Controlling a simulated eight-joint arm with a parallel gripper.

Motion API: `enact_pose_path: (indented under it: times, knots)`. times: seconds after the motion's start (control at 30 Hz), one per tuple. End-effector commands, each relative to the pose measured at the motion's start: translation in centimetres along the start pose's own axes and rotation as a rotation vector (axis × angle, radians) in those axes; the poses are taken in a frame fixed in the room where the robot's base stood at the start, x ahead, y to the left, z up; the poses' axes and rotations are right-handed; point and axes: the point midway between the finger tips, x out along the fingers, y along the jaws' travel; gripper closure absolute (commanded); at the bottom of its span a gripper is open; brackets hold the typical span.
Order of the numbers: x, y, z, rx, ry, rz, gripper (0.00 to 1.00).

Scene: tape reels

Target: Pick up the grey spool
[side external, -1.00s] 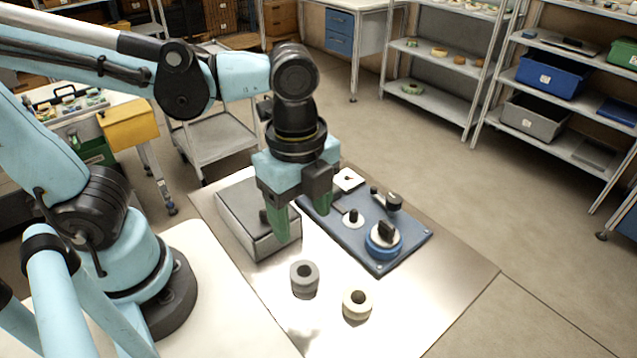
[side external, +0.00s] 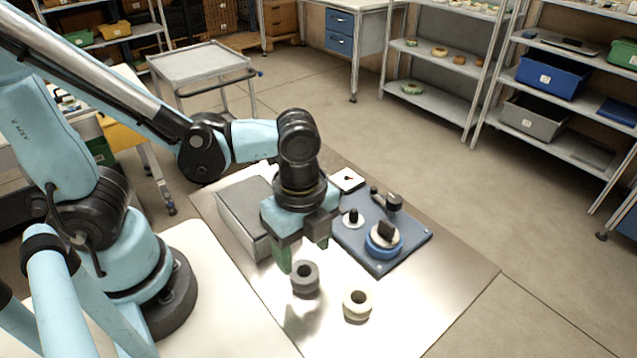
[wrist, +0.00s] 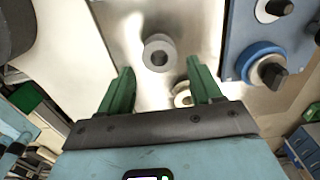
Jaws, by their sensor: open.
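The grey spool (side external: 306,277) stands on the steel work surface (side external: 440,300) with its hole facing up. It also shows in the wrist view (wrist: 160,52), ahead of the fingertips and roughly between their lines. My gripper (side external: 303,256) is open and empty, with green fingers. In the side view it hangs just behind and to the left of the spool, and one finger is partly hidden. In the wrist view the gripper's two fingers (wrist: 160,78) stand wide apart, and I see no contact with the spool.
A cream spool (side external: 357,304) stands close to the right of the grey one. A blue plate (side external: 412,247) with a blue reel (side external: 383,243) and dark knobs lies behind them. A grey metal box (side external: 240,212) stands at the left. The surface's front right is clear.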

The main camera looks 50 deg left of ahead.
Motion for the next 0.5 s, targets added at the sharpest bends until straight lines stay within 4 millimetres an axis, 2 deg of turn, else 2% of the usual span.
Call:
enact_pose_path:
  times: [0.5]
  knots:
    - [4.4, 0.1, -0.2, 0.0, -0.002, -0.001, 0.36]
